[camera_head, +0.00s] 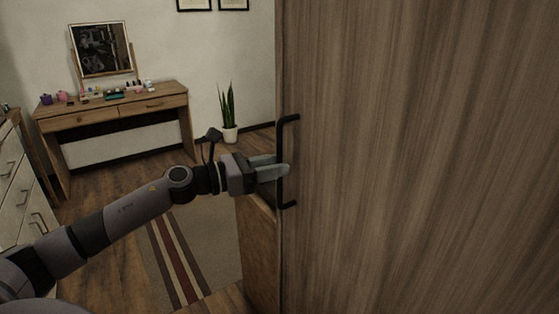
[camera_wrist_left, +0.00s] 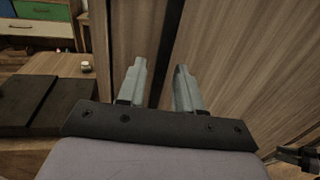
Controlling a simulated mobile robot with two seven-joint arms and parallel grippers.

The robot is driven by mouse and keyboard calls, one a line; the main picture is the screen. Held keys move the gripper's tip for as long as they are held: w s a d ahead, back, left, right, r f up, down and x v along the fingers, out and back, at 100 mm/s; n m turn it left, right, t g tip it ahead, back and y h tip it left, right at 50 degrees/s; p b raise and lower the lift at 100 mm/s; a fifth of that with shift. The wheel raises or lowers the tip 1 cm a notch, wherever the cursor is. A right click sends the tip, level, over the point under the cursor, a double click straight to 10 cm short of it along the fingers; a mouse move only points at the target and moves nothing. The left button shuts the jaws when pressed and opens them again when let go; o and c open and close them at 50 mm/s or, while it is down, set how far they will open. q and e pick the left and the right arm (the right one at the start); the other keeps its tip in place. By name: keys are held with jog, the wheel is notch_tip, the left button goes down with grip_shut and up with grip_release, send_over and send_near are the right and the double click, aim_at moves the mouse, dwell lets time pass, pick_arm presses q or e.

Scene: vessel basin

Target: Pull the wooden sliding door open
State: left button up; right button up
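The wooden sliding door (camera_head: 420,160) is a tall brown panel filling the right of the head view. Its black bar handle (camera_head: 280,190) stands upright near the door's left edge. My left gripper (camera_head: 284,167) reaches in from the left, its fingers overlapping the middle of the handle. In the left wrist view my left gripper (camera_wrist_left: 161,72) has its two grey fingers apart. A dark upright bar, which looks like the handle (camera_wrist_left: 166,50), runs between them with gaps on both sides. Whether either finger touches it is unclear.
A wooden desk (camera_head: 120,108) with a mirror (camera_head: 101,49) stands at the back left. A potted plant (camera_head: 229,115) is by the back wall. A white drawer cabinet (camera_head: 25,195) is at the left edge. A striped rug (camera_head: 200,245) lies on the floor.

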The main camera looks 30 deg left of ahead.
pick_arm(q)
jog(key=shift+x, duration=0.85)
jog(key=shift+c, duration=0.3)
grip_shut()
